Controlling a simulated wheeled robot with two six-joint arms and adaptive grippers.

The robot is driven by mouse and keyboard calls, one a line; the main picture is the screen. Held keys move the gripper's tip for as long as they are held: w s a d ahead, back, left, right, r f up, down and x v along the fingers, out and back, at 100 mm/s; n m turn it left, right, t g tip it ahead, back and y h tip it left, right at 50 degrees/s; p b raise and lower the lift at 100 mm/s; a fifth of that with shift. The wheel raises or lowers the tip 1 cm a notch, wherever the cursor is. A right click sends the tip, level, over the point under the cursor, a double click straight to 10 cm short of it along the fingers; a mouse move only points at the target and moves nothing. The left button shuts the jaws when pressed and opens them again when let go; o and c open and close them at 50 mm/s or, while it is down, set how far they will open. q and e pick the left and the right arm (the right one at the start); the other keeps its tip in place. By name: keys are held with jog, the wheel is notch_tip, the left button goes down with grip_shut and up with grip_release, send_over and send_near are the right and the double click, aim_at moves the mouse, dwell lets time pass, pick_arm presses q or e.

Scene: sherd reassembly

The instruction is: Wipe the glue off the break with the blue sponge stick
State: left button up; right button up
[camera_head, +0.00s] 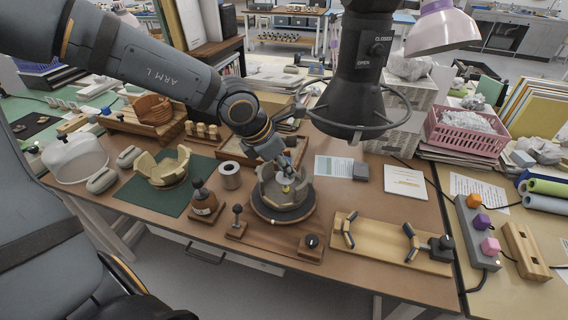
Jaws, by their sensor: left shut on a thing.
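My left gripper (279,160) reaches in from the upper left and points down over the grey broken pot (268,190). The pot has a jagged rim and stands on a dark round turntable (283,212). The gripper is shut on a thin stick, which I take for the blue sponge stick (287,178); only a small pale bluish part shows inside the pot's outline. A small yellow spot (285,188) lies just below it. I cannot tell whether the sponge touches the break, and glue cannot be made out. My right gripper is not in view.
A dark extraction hood with a ring (356,110) hangs right of my gripper. A cream broken bowl (163,168) lies on a green mat (185,200) at left. A wooden board with black clamps (385,243) and a grey holder with coloured blocks (478,236) are at right.

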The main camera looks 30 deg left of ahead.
pick_arm(q)
jog(key=shift+w+a+f+b, duration=0.15)
jog(key=shift+f+b, duration=0.3)
jog(key=shift+f, duration=0.55)
jog(key=shift+w+d+f+b, duration=0.1)
jog(key=shift+w+f+b, duration=0.3)
jog(key=shift+f, duration=0.65)
jog(key=shift+w+a+f+b, duration=0.1)
jog(key=shift+f+b, duration=0.4)
jog(key=shift+f, duration=0.5)
jog(key=shift+w+f, duration=0.2)
jog(key=shift+f, duration=0.45)
jog(key=shift+s+a+f+b, duration=0.15)
jog(key=shift+a+f+b, duration=0.15)
jog(key=shift+b, duration=0.3)
jog(key=p, duration=2.1)
send_near(283, 175)
jog(key=shift+w+a+f, duration=0.5)
jog(key=shift+a+f, duration=0.3)
jog(key=shift+a, duration=0.1)
jog(key=shift+w+a+f, duration=0.55)
jog(key=shift+a+f, duration=0.2)
jog(key=shift+a, duration=0.15)
